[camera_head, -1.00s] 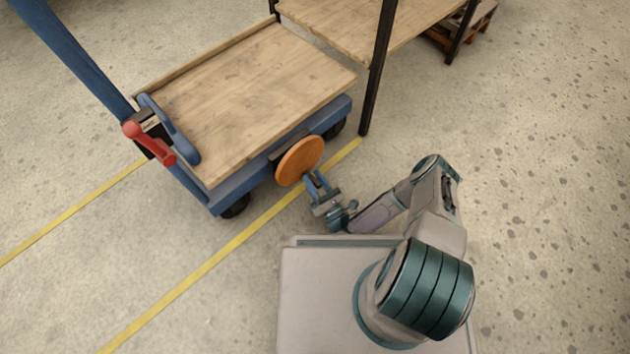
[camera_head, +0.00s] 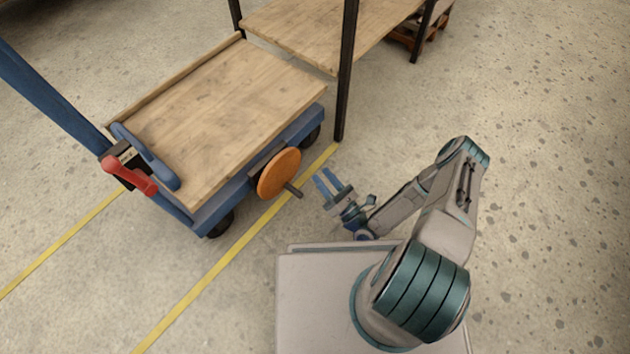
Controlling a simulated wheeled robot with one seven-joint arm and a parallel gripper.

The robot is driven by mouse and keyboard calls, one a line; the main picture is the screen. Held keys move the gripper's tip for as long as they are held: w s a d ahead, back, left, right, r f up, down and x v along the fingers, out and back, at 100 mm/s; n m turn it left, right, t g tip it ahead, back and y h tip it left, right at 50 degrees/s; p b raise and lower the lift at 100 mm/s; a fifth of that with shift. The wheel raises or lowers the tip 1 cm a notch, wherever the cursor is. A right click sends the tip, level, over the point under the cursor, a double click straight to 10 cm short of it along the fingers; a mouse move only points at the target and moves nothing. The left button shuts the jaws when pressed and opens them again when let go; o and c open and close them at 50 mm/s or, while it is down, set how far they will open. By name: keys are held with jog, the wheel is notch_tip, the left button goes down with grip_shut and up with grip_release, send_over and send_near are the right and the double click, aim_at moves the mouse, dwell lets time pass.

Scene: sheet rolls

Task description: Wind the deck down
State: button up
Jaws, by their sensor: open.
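The deck (camera_head: 220,105) is a wooden platform with a raised edge on a blue wheeled cart. An orange disc-shaped handwheel (camera_head: 278,173) is on the cart's near side, with a dark peg handle (camera_head: 294,191) sticking out from its lower right. My gripper (camera_head: 322,178) is to the right of the peg, apart from it, with its two blue fingers spread and nothing between them. A red lever (camera_head: 130,175) is on the cart's left end, beside a blue curved bar (camera_head: 147,158).
A wooden table (camera_head: 320,30) with dark legs stands just beyond the deck; one leg (camera_head: 345,90) rises near the handwheel. Yellow floor lines (camera_head: 215,270) run under and beside the cart. A wooden pallet (camera_head: 413,38) lies at the back. The floor at right is clear.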

jog(key=shift+s+d+r, duration=0.1)
jog(key=shift+d+r, duration=0.3)
jog(key=shift+d, duration=0.25)
jog(key=shift+s+d+r, duration=0.1)
jog(key=shift+d+r, duration=0.25)
jog(key=shift+d, duration=0.25)
